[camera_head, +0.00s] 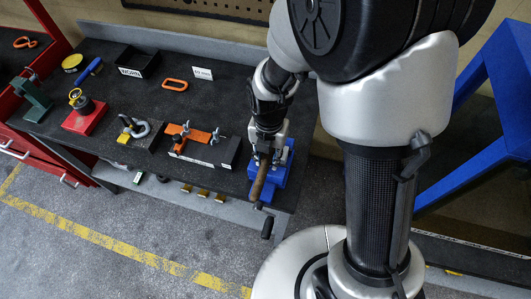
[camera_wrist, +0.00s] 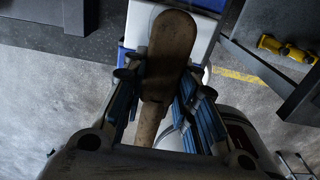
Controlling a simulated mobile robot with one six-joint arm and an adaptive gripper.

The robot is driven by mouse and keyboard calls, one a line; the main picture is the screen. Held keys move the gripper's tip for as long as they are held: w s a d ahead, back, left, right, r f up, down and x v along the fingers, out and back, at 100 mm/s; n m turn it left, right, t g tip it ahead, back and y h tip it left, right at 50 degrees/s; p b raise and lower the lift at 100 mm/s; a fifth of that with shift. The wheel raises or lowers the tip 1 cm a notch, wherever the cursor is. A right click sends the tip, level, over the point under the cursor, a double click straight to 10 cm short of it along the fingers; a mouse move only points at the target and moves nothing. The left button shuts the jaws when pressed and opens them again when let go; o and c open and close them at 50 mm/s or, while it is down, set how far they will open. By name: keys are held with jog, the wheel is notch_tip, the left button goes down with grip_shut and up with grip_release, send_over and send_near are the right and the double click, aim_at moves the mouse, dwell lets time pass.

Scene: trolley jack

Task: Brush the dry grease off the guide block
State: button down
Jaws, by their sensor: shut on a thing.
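My gripper (camera_head: 265,158) is shut on a long brown wooden brush (camera_head: 259,183) at the right end of the bench. In the wrist view, the brush (camera_wrist: 169,52) lies between the two fingers, with its broad rounded part pointing up the picture. A blue block (camera_head: 285,173), which may be the guide block, sits on the bench beneath and beside my gripper. Blue and white parts show behind the brush in the wrist view. Any bristles and any grease are hidden, and I cannot tell whether the brush touches the block.
The dark bench (camera_head: 220,101) holds an orange clamp fixture (camera_head: 190,136), a metal shackle (camera_head: 138,127), a red block (camera_head: 83,118), a black bin (camera_head: 138,62) and an orange ring (camera_head: 175,85). A blue frame (camera_head: 487,95) stands at right. Open floor lies in front.

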jog(key=shift+s+d+r, duration=0.15)
jog(key=shift+s+d, duration=0.05)
jog(key=shift+d, duration=0.4)
jog(key=shift+w+a+f, duration=0.15)
jog(key=shift+a, duration=0.4)
jog(key=shift+w+a+f, duration=0.15)
jog(key=shift+a, duration=0.35)
jog(key=shift+d, duration=0.1)
jog(key=shift+s+d, duration=0.1)
jog(key=shift+s+d+r, duration=0.1)
jog(key=shift+s+d, duration=0.05)
jog(key=shift+d, duration=0.3)
jog(key=shift+s+d+r, duration=0.1)
jog(key=shift+d, duration=0.35)
notch_tip(320, 180, up, 7)
jog(key=p, duration=0.5)
jog(key=shift+r, duration=0.1)
jog(key=shift+w, duration=0.15)
